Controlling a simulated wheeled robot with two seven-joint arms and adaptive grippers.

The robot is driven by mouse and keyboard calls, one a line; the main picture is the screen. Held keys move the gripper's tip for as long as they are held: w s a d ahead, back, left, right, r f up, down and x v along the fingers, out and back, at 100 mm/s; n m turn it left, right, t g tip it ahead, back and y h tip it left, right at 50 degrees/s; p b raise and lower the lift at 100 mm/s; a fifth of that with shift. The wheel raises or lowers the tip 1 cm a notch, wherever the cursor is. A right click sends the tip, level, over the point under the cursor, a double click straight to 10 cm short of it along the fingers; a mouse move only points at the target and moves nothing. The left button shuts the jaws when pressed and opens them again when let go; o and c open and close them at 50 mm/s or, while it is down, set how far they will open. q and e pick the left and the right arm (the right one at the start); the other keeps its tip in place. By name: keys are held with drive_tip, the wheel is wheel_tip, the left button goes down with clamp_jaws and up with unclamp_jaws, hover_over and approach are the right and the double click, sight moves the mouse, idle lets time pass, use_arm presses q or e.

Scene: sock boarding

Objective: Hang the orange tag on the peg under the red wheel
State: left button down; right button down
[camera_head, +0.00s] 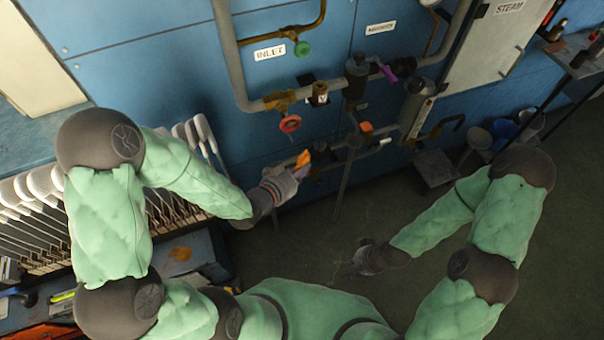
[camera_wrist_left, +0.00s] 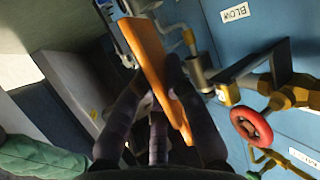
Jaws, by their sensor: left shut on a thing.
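The orange tag (camera_head: 303,158) is held at the end of my left gripper (camera_head: 300,172), in front of the blue panel. In the left wrist view the tag (camera_wrist_left: 152,58) is a long flat orange strip between the fingers of my left gripper (camera_wrist_left: 155,92), which is shut on it. The red wheel (camera_head: 290,123) is on the pipework, just above the tag in the head view. It also shows in the left wrist view (camera_wrist_left: 250,125), apart from the tag. I cannot clearly make out the peg under it. My right gripper (camera_head: 355,264) hangs low over the floor, apart from everything; its fingers are too small to read.
A green wheel (camera_head: 303,49) and a purple handle (camera_head: 388,73) are on nearby pipes. A rack of white-topped forms (camera_head: 45,185) stands left, close to my left arm. A grey cabinet (camera_head: 490,40) is at upper right. The floor (camera_head: 300,235) below is clear.

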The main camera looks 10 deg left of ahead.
use_arm(q)
drive_tip(key=w+a+f, duration=0.1)
drive_tip(key=w+a, duration=0.4)
drive_tip(key=w, duration=0.2)
drive_tip(key=shift+w+a+f+b, duration=0.15)
drive_tip(key=shift+w+f+b, duration=0.15)
drive_tip(key=shift+w+b, duration=0.05)
idle(1.1)
idle(0.6)
drive_tip(key=c, duration=1.2)
unclamp_jaws()
drive_tip(key=v, duration=1.2)
drive_tip(key=shift+s+f, duration=0.1)
drive_tip(key=shift+f, duration=0.05)
